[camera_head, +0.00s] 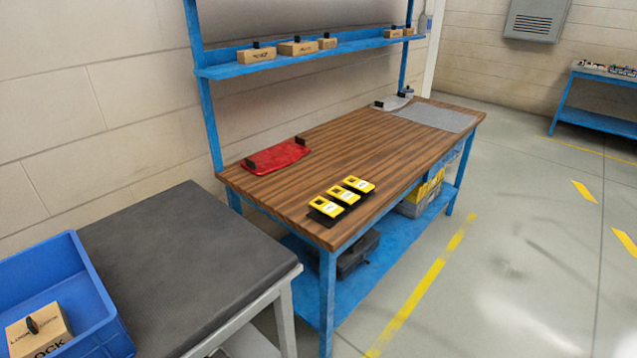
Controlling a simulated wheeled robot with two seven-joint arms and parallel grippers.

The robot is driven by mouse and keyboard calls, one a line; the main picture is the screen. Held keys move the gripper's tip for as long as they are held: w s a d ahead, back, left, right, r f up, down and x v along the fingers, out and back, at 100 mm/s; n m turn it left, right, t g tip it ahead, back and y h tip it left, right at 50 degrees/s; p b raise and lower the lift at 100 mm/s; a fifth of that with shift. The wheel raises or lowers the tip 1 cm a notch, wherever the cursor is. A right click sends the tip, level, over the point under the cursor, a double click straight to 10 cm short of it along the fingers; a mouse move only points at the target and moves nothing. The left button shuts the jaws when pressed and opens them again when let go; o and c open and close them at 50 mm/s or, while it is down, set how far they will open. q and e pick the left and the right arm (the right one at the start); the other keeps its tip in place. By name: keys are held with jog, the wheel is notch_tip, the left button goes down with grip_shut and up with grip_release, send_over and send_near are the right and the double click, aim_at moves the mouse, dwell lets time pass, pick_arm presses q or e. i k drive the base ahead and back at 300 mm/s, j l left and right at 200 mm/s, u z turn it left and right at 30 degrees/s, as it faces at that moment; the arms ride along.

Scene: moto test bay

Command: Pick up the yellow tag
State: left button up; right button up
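Three yellow tags with black markings lie in a diagonal row near the front edge of the wooden workbench (375,150). The near one (326,207), the middle one (343,195) and the far one (358,184) each sit on a black base or holder. I cannot tell which of them is the task's tag. Neither of my grippers shows in the head view, so nothing is seen touching the tags.
The blue shelf (310,54) above holds small boxes. A dark-topped table (180,255) with a blue crate (85,275) stands at lower left. Floor at right is clear.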

aim_at(349, 198)
jog(key=i+l+u, duration=0.6)
jog(key=l+u, duration=0.3)
jog(key=l, duration=0.3)
jog(key=i+l+u, duration=0.2)
jog(key=l+u, duration=0.2)
jog(key=l, duration=0.3)
jog(key=l+u, duration=0.45)
jog(key=l, duration=0.3)
jog(key=l+u, duration=0.45)
jog(key=l, duration=0.3)
jog(key=k+l+u, duration=0.25)
jog(key=l+u, duration=0.2)
jog(key=l, duration=0.25)
